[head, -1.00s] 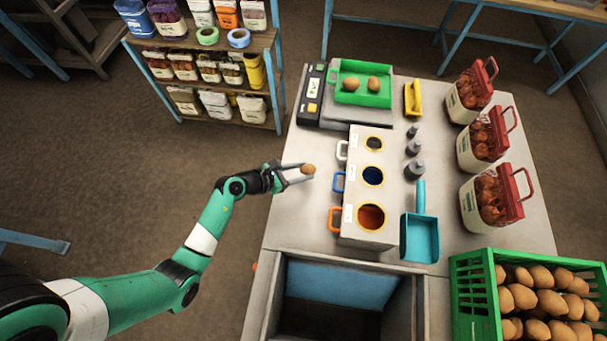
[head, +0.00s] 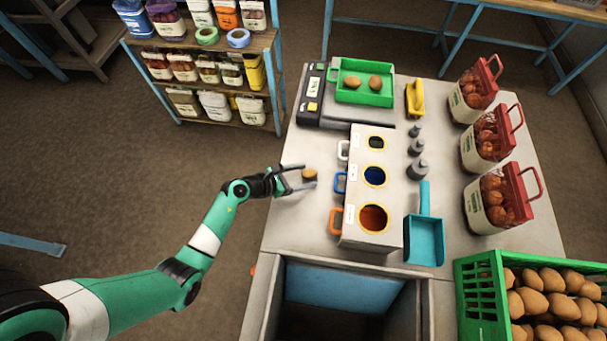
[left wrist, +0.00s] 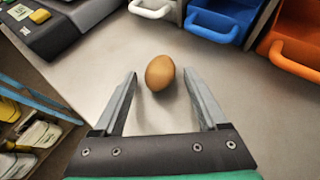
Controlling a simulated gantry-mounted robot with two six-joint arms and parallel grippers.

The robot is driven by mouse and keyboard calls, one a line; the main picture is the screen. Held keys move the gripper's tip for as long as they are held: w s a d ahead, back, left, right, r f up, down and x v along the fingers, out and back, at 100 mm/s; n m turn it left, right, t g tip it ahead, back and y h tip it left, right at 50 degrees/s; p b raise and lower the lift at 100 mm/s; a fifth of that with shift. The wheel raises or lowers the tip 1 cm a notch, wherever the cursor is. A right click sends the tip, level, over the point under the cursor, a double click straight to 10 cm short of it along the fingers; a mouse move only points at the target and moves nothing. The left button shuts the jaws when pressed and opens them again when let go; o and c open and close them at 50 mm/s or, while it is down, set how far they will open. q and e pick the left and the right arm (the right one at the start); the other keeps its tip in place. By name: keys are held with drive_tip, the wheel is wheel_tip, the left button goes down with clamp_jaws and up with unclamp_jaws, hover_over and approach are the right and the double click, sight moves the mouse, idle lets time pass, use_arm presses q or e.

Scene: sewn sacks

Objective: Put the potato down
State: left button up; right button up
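A brown potato (head: 309,174) lies on the light table top, left of the white box with the coloured drawers. It also shows in the left wrist view (left wrist: 160,72), between and just beyond the finger tips. My left gripper (head: 306,178) is open around the potato, with a clear gap on both sides in the left wrist view (left wrist: 168,84). Two more potatoes (head: 364,82) lie in a green tray on the scale. My right gripper is not in view.
The drawer box (head: 348,210) has white, blue and orange handles close to the gripper. The scale (head: 352,113) stands behind. A blue scoop (head: 424,240), a yellow-handled tool (head: 415,99), several filled sacks (head: 478,145) and a green potato crate (head: 484,300) are to the right. An open bin (head: 276,300) is in front.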

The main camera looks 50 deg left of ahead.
use_arm(q)
drive_tip(key=shift+r, duration=0.3)
drive_tip(key=p+v, duration=0.3)
drive_tip(key=v, duration=0.9)
drive_tip(key=shift+f+p, duration=0.1)
drive_tip(key=shift+p, duration=0.2)
